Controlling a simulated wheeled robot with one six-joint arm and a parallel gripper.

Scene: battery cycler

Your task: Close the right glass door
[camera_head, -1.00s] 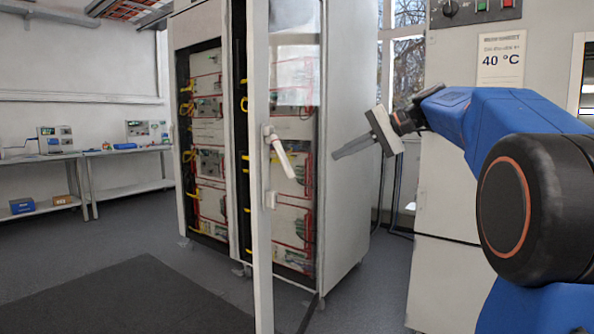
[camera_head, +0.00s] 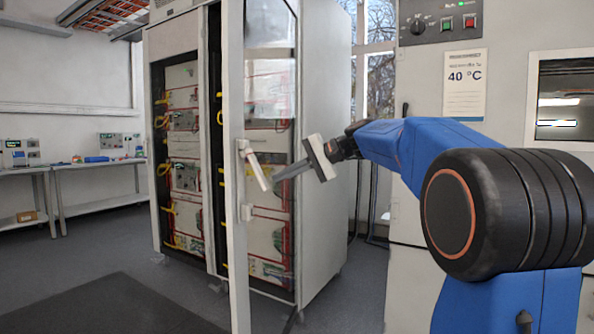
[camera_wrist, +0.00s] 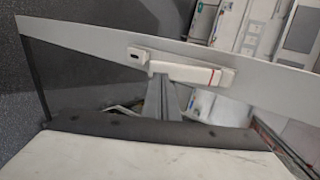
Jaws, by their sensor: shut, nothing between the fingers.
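The right glass door (camera_head: 237,265) of the tall cabinet stands open, swung out toward me, with its frame edge nearly facing the head camera. Its white handle (camera_head: 257,168) sticks out at a slant at mid-height. My gripper (camera_head: 277,179) is shut and empty, on the right of the door, its fingers pointing left toward the handle. In the wrist view the grey fingers (camera_wrist: 163,88) end close to the handle (camera_wrist: 190,73) on the door frame (camera_wrist: 100,38). I cannot tell whether they touch.
The cabinet (camera_head: 325,130) holds racks with red and yellow cables. A grey chamber (camera_head: 420,85) with a 40 °C sign stands at the right, behind my arm. Benches (camera_head: 95,165) line the left wall. The floor at the left is clear.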

